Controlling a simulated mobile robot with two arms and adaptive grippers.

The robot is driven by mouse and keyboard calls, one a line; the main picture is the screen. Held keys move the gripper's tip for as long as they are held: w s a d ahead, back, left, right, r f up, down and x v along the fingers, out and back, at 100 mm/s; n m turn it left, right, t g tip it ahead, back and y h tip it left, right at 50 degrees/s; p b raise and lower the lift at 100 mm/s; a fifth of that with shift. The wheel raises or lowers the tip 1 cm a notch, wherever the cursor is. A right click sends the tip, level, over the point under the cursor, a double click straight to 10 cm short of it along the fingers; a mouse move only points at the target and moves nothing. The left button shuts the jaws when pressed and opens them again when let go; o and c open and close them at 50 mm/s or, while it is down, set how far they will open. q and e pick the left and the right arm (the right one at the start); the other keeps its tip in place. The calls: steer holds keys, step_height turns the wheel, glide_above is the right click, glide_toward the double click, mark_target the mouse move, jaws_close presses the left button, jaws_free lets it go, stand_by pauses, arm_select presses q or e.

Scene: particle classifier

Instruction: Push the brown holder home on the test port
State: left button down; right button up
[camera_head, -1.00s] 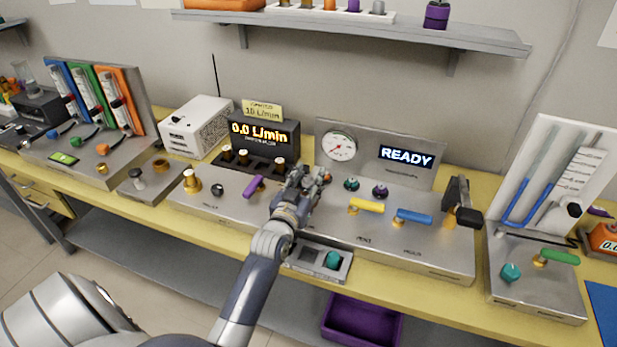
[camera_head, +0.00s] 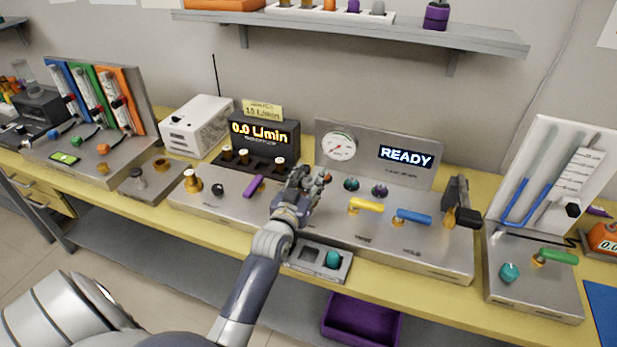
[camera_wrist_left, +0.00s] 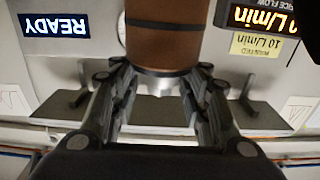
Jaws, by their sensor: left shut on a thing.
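My left gripper (camera_head: 312,180) is over the middle of the long grey console (camera_head: 240,215). In the left wrist view its fingers (camera_wrist_left: 160,88) are closed on both sides of the brown holder (camera_wrist_left: 162,40). The holder is a brown cylinder with a dark band and a silvery end between the fingers; its other end runs out of the picture. In the head view the gripper hides most of the holder. The test port is not clearly visible, so I cannot tell how the holder sits on it. My right gripper is not in view.
A purple lever (camera_head: 253,186) is left of the gripper. Yellow (camera_head: 367,206) and blue (camera_head: 413,216) levers are to its right. A black rack (camera_head: 252,166) with several brown-topped pieces and a READY display (camera_head: 405,156) stand behind. A shelf (camera_head: 400,33) hangs above.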

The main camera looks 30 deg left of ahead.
mark_target(308, 189)
arm_select(q)
steer(key=shift+f+b, duration=0.45)
steer(key=shift+f, duration=0.15)
steer(key=shift+f+b, duration=0.3)
steer(key=shift+f, duration=0.2)
steer(key=shift+f+b, duration=0.35)
steer(key=shift+f, duration=0.3)
steer(key=c, duration=0.8)
jaws_free()
steer(key=shift+s+f, duration=0.1)
steer(key=shift+f, duration=0.05)
steer(key=v, duration=1.2)
